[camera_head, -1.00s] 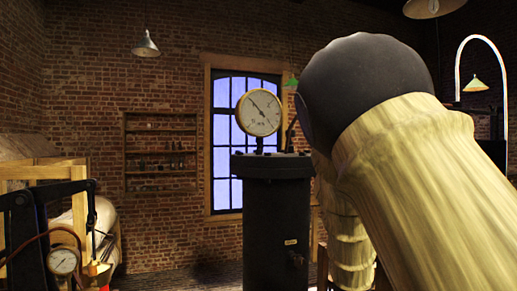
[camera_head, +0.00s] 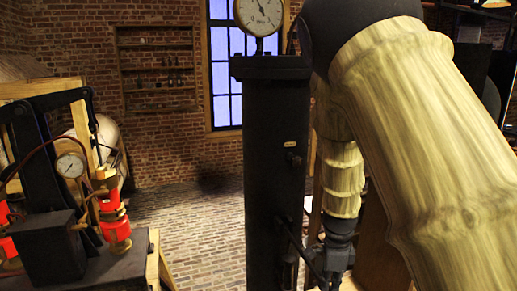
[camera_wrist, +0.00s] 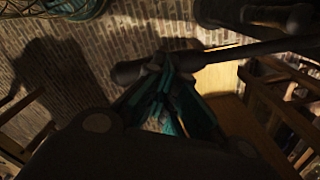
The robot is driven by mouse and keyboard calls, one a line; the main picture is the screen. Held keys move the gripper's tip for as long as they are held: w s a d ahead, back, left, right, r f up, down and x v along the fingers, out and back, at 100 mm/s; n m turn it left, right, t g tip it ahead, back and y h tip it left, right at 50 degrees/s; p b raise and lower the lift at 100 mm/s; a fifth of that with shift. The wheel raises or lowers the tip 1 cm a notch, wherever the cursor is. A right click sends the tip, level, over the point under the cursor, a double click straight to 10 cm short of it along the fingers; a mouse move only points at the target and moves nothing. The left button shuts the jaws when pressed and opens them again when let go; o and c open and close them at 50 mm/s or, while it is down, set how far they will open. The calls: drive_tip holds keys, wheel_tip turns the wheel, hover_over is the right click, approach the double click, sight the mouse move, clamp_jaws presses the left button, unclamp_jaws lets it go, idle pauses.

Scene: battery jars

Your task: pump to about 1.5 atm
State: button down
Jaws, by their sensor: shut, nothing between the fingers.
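A round white gauge (camera_head: 258,14) with a dark needle stands on top of a tall black cylinder (camera_head: 272,160); its top edge is cut off and the scale is too small to read. A thin dark lever (camera_head: 298,245) slopes down from the cylinder's lower side towards my arm's end. In the wrist view a dark rod with a thicker end (camera_wrist: 210,57) crosses just beyond my gripper (camera_wrist: 160,65). The fingers are shut with nothing held. Their tips overlap the rod's thick end in that view; I cannot tell whether they touch it.
A black apparatus with a second gauge (camera_head: 70,165) and red-and-brass fittings (camera_head: 114,220) stands on a wooden stand at the left. Brick floor (camera_head: 195,215) lies clear between it and the cylinder. Wooden framing (camera_wrist: 275,95) is at the right in the wrist view.

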wheel_tip(320, 180, down, 4)
drive_tip(key=shift+r+b, duration=0.1)
drive_tip(key=shift+b, duration=0.4)
wheel_tip(320, 180, up, 6)
drive_tip(key=p, duration=0.5)
wheel_tip(320, 180, up, 8)
drive_tip(key=shift+a+r, duration=0.2)
drive_tip(key=shift+f, duration=0.1)
wheel_tip(320, 180, down, 14)
drive_tip(key=b, duration=0.5)
drive_tip(key=shift+d+f, duration=0.1)
drive_tip(key=shift+d, duration=0.05)
drive_tip(key=shift+r+p, duration=0.35)
wheel_tip(320, 180, up, 14)
drive_tip(key=p, duration=0.4)
drive_tip(key=shift+f, duration=0.2)
